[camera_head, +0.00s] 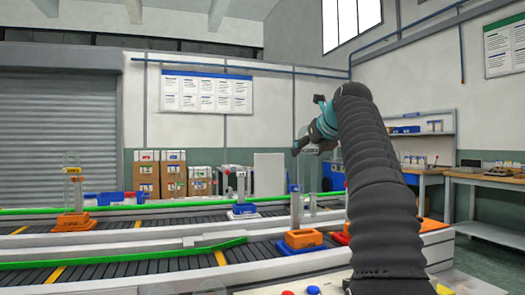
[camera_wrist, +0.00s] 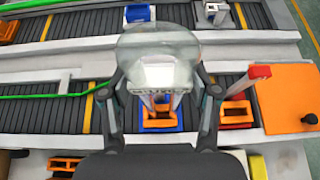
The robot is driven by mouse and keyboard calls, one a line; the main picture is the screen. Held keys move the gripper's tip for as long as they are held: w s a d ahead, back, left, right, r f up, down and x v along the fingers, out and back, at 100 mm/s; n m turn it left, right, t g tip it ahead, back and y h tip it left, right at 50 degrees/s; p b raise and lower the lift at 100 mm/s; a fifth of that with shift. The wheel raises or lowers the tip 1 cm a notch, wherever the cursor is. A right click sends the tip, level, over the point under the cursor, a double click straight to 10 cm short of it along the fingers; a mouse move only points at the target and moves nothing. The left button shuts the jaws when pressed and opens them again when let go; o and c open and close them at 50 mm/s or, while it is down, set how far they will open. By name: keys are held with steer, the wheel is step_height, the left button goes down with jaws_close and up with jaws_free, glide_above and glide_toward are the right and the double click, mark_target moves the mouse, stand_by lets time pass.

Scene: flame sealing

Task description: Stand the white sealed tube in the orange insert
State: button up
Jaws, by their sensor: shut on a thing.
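My gripper (camera_head: 302,147) is raised over the near conveyor, and its fingers are also in the wrist view (camera_wrist: 162,92). It is shut on a clear, round-ended tube (camera_wrist: 160,50) with a white part inside, which I take as the white sealed tube. The tube hides part of what lies below it. An orange insert (camera_head: 303,238) on a blue base (camera_head: 288,248) sits on the near conveyor, below the gripper. In the wrist view the orange insert (camera_wrist: 160,123) shows between the fingers, beyond the tube and apparently apart from it.
Green rails (camera_head: 120,257) run along the conveyors.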

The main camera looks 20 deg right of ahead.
steer(key=shift+w+d+f, duration=0.1)
steer(key=shift+w+f, duration=0.05)
steer(key=shift+a+f, duration=0.35)
steer(key=shift+f, duration=0.1)
steer(key=shift+a+f+b, duration=0.2)
steer(key=shift+f+b, duration=0.3)
steer(key=shift+f, duration=0.45)
steer(key=shift+f+b, duration=1.15)
steer(key=shift+f, duration=0.85)
stand_by(1.4)
steer(key=o, duration=1.4)
